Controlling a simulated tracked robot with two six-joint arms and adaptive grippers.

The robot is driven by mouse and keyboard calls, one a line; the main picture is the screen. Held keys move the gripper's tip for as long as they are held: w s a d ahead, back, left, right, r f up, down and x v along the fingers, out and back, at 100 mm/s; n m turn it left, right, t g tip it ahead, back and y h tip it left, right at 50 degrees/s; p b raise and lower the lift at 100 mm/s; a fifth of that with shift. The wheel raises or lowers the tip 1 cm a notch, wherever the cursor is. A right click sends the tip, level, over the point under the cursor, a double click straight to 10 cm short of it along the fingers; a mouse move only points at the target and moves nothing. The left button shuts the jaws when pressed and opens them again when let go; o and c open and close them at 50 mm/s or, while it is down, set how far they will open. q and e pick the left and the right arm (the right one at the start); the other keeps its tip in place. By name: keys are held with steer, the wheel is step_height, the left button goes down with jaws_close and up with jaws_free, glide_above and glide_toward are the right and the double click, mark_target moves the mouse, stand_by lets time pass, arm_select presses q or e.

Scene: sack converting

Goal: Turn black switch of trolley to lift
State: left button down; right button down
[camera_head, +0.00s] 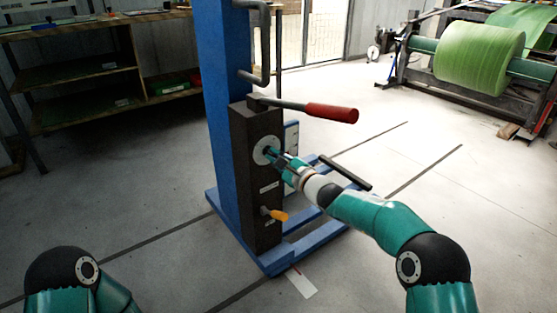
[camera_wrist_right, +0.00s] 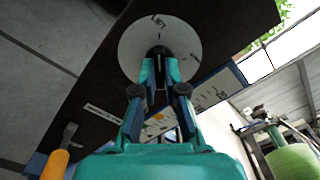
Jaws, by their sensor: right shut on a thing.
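The trolley (camera_head: 224,110) is a blue upright on a blue base frame in the middle of the head view. A dark box (camera_head: 257,190) on it carries a round white dial plate (camera_head: 260,147) with the black switch at its centre. In the right wrist view the black switch (camera_wrist_right: 159,53) stands between my fingertips, in front of the dial plate (camera_wrist_right: 135,40). My right gripper (camera_head: 274,155) is shut on the switch, and its fingers partly cover it.
A red-handled lever (camera_head: 332,112) sticks out above the dial. A yellow-handled lever (camera_head: 279,215) sits below it, also in the right wrist view (camera_wrist_right: 56,164). A black bar (camera_head: 345,173) is right of the gripper. Shelves (camera_head: 85,68) and a green roll (camera_head: 478,57) stand behind.

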steer(key=shift+w+d, duration=0.1)
steer(key=shift+d, duration=0.1)
steer(key=c, duration=1.3)
jaws_free()
steer(key=shift+o, duration=0.3)
steer(key=shift+a, duration=0.15)
steer(key=shift+f, duration=0.1)
steer(key=v, duration=1.2)
